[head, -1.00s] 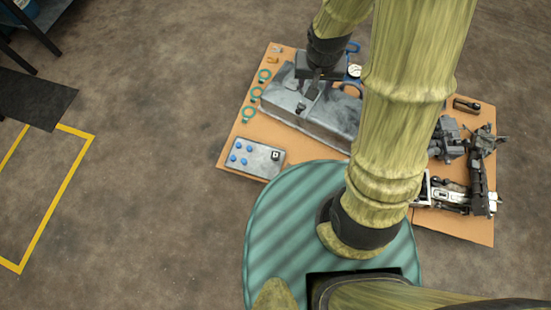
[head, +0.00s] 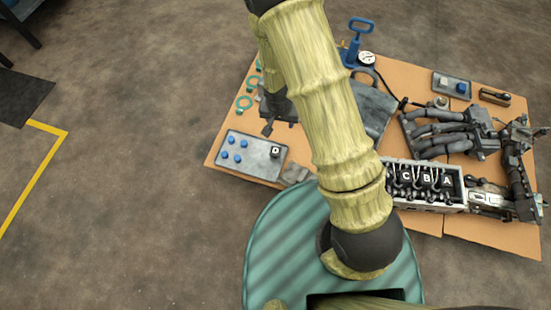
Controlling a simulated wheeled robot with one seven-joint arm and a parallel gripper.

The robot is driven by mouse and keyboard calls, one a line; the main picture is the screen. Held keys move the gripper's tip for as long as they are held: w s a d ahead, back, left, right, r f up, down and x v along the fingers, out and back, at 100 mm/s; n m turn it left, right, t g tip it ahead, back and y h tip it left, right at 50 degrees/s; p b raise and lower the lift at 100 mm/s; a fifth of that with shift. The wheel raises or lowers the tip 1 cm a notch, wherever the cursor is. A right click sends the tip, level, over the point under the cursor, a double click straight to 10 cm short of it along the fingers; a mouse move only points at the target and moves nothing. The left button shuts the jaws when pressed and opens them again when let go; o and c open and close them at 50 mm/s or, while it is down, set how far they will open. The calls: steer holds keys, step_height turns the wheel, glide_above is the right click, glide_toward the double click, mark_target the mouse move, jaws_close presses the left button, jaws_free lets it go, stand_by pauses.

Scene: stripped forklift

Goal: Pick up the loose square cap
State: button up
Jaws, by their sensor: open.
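A small dark square cap marked D (head: 275,152) sits at the right end of a grey tray (head: 259,168), beside several blue round pieces. Similar dark caps marked C (head: 406,176), B (head: 427,177) and A (head: 446,181) sit in a row in a pale metal block. My gripper (head: 268,128) is up and left of the D cap in the picture, pointing down and apart from it. It looks empty. Its jaw gap is hard to see, and my arm covers the middle of the board.
A brown board (head: 485,235) carries the parts. A large grey case (head: 374,108) is partly behind my arm. A blue-handled gauge tool (head: 360,40), black pipework (head: 440,130) and a small tray (head: 453,85) lie right. Green rings (head: 244,102) lie left.

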step_height(320, 180, down, 9)
steer(key=a+b, duration=0.1)
steer(key=b, duration=0.2)
steer(key=shift+s+a, duration=0.2)
steer(key=shift+a, duration=0.2)
steer(key=b, duration=0.7)
glide_above(275, 150)
steer(key=s, duration=0.2)
steer(key=f, duration=1.1)
steer(key=shift+w+d+f, duration=0.1)
steer(key=shift+w+f, duration=0.1)
steer(key=shift+f, duration=0.1)
steer(key=shift+w+f, duration=0.1)
steer(key=shift+f, duration=0.15)
steer(key=f+b, duration=0.2)
steer(key=w+f+b, duration=0.1)
steer(key=f+b, duration=0.1)
steer(key=f, duration=0.1)
steer(key=shift+w+f+b, duration=0.1)
steer(key=shift+b, duration=0.25)
